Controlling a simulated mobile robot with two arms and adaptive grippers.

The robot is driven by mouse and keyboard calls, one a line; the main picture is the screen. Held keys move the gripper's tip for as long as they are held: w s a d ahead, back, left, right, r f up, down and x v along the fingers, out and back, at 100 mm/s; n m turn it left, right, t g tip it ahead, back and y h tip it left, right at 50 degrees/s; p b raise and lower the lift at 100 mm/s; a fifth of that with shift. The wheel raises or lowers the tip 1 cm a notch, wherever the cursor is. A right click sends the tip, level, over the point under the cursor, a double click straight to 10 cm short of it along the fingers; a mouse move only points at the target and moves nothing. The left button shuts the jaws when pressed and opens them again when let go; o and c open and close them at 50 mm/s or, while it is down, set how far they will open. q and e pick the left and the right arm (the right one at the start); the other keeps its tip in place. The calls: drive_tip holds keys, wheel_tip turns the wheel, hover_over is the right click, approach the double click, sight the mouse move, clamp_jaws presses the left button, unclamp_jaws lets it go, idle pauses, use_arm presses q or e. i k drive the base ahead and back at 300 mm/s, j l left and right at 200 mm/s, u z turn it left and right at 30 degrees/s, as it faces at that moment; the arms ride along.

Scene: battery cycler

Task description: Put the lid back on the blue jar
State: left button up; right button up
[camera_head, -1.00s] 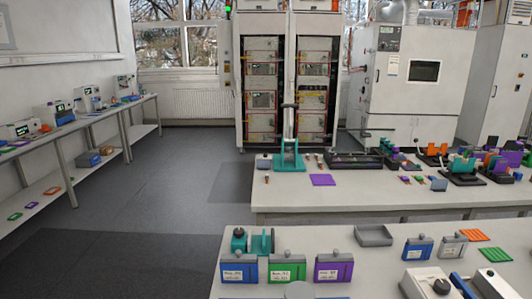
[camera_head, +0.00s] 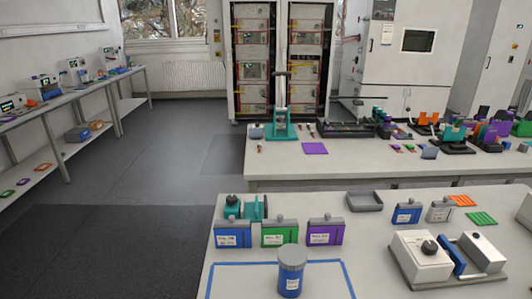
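A blue jar (camera_head: 290,284) with a white label stands upright on the front table, inside a blue tape outline. A grey round lid (camera_head: 292,256) shows at the top of the jar; whether it is seated fully I cannot tell. Neither of my grippers is in view.
Blue, green (camera_head: 280,233) and purple (camera_head: 325,230) boxes stand behind the jar on the front table (camera_head: 370,245). A grey tray (camera_head: 364,201) lies farther back. A white device (camera_head: 420,258) stands at the right. The tabletop between jar and device is clear.

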sight(290, 284)
drive_tip(key=k+l+u, duration=0.35)
drive_tip(key=l, duration=0.2)
drive_tip(key=k+l+u, duration=0.75)
drive_tip(key=k+l, duration=0.05)
